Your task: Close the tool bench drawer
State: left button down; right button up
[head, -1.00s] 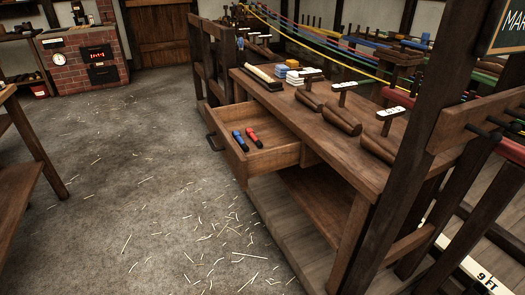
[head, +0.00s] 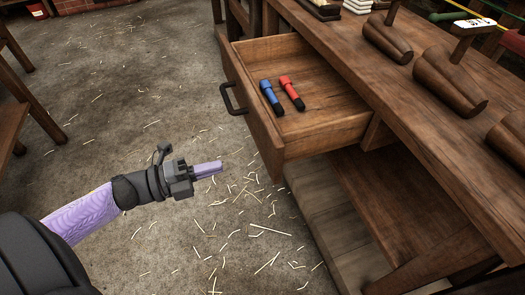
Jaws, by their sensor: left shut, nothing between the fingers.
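The tool bench (head: 410,130) is brown wood and fills the right side of the head view. Its drawer (head: 330,128) is pulled out to the left, with a dark bar handle (head: 228,99) on its front. A blue tool (head: 271,97) and a red tool (head: 291,92) lie side by side inside the drawer. My left gripper (head: 216,168) is shut and empty. It shows in front of the floor, left of and below the drawer front, apart from it. My right gripper is not in view.
Wooden mallet-like pieces (head: 450,80) lie on the bench top. A wooden stand (head: 12,120) is at the left edge. The floor (head: 130,90) left of the drawer is clear except for scattered straw.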

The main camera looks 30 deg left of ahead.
aim_at(271, 153)
pick_arm(q)
jog(key=b+x, duration=0.3)
jog(key=x, duration=0.6)
jog(key=shift+w+d+f+b, duration=0.1)
jog(key=shift+w+f+b, duration=0.1)
jog(key=shift+b, duration=0.2)
jog(key=shift+w+d+r, duration=0.1)
jog(key=shift+w+d, duration=0.05)
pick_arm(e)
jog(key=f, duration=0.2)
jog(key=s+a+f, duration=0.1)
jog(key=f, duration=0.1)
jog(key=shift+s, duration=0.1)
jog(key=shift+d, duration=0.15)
